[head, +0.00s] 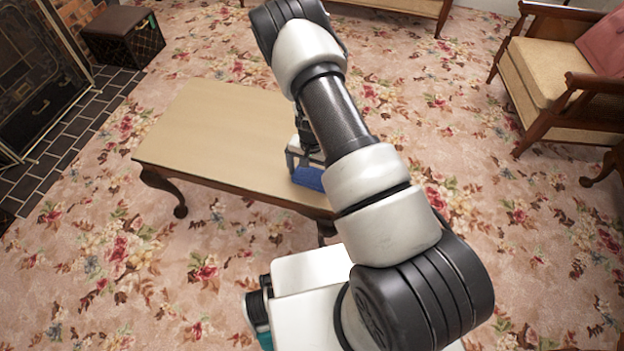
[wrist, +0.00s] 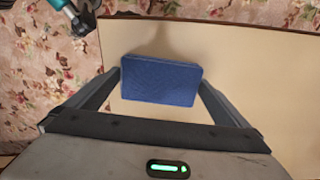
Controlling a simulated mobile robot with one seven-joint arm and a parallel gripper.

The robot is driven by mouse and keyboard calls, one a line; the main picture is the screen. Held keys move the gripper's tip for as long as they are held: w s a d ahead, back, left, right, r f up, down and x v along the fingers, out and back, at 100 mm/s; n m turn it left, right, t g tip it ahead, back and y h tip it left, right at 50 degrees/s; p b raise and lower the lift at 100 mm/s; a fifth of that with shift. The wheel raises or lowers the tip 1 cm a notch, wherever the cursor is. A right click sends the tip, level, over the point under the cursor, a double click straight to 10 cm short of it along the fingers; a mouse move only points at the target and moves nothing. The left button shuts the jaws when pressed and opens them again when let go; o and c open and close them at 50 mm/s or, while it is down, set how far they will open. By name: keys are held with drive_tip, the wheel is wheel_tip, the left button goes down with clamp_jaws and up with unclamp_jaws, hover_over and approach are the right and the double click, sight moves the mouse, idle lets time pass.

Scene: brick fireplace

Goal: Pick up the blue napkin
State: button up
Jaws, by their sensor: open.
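The blue napkin (wrist: 160,82) is a folded blue rectangle on the pale wooden coffee table (head: 215,125). In the head view the napkin (head: 308,179) lies near the table's front right edge, partly hidden by my arm and gripper. My gripper (head: 292,160) is over that end of the table. In the wrist view my gripper (wrist: 162,88) is open, with one finger at each side of the napkin. The fingertips appear close to its left and right ends. I cannot tell whether they touch it or how high they are above the table.
The rest of the tabletop is bare. A wooden armchair (head: 545,85) stands at the right, and a dark box-like stool (head: 122,38) at the back left beside the fireplace screen (head: 38,85). Floral carpet (head: 120,265) around the table is open floor.

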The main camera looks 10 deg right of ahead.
drive_tip(key=c, duration=0.7)
drive_tip(key=shift+r, duration=0.1)
drive_tip(key=shift+c, duration=0.2)
